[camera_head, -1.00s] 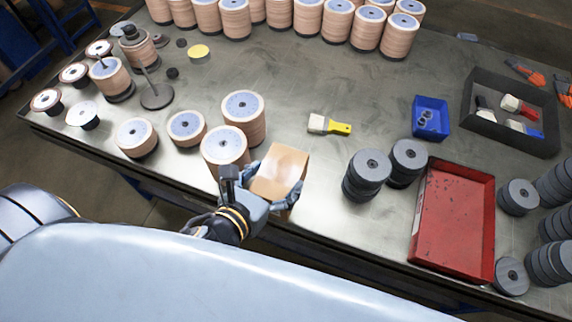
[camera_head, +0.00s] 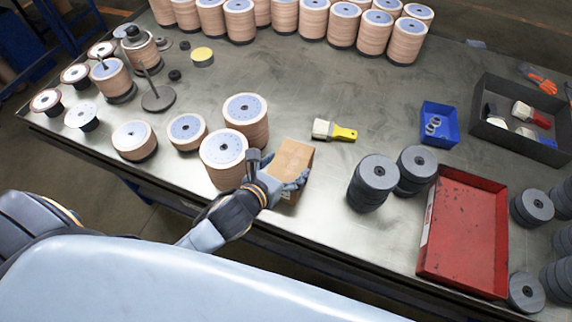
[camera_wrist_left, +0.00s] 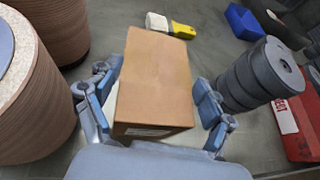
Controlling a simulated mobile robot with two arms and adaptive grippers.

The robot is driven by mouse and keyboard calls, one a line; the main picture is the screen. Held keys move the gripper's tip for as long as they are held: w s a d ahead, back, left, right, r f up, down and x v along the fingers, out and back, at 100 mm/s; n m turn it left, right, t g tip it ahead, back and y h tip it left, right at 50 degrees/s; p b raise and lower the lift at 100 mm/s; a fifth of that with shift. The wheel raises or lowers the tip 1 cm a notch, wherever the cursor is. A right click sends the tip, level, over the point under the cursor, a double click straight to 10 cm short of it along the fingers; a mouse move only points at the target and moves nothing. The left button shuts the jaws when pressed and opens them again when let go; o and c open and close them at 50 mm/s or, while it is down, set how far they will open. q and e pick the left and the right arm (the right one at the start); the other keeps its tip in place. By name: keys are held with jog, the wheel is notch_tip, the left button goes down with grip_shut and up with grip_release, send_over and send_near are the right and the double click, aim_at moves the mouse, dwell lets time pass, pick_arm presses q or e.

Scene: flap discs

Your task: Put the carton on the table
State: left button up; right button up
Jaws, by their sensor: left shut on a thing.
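A brown cardboard carton (camera_head: 291,160) is at the front edge area of the metal table (camera_head: 300,85), right of the stacks of tan discs. It also fills the middle of the left wrist view (camera_wrist_left: 155,80). My left gripper (camera_head: 280,185) is shut on the carton, with blue-grey fingers on both of its sides, as the left wrist view (camera_wrist_left: 158,105) shows. The carton's underside is hidden, so I cannot tell whether it touches the tabletop. My right gripper is not in view.
Tan disc stacks (camera_head: 223,160) stand close left of the carton. Grey disc stacks (camera_head: 373,183) and a red tray (camera_head: 463,235) are to the right. A yellow-handled brush (camera_head: 334,131) lies just behind. A blue bin (camera_head: 439,124) stands farther right. The middle of the table is clear.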

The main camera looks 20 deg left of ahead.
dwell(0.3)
pick_arm(q)
jog(key=o, duration=1.7)
jog(key=shift+f, duration=0.25)
jog(key=shift+o, duration=0.2)
jog(key=shift+s, duration=0.15)
jog(key=b+v, duration=0.2)
jog(key=v, duration=1)
